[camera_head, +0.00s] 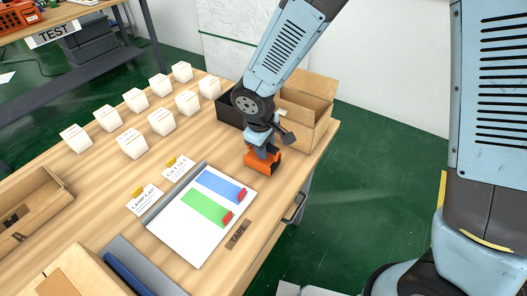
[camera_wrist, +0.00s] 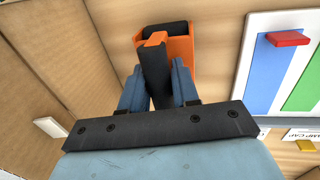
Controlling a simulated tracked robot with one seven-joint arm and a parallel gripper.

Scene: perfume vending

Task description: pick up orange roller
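The orange roller (camera_head: 262,162) is at the table's right side, just below my gripper (camera_head: 262,142) in the head view. In the wrist view the roller (camera_wrist: 182,52) has an orange frame, a black drum at its far end and a black handle with an orange tip. The handle stands between the two blue fingers of my gripper (camera_wrist: 158,85), which press close on both its sides. I cannot tell whether the roller is touching the table.
A white board (camera_head: 200,240) with blue and green strips and red tabs lies left of the roller. An open cardboard box (camera_head: 305,103) and a black bin (camera_head: 229,108) stand behind. Several white cubes (camera_head: 132,145) stand farther left.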

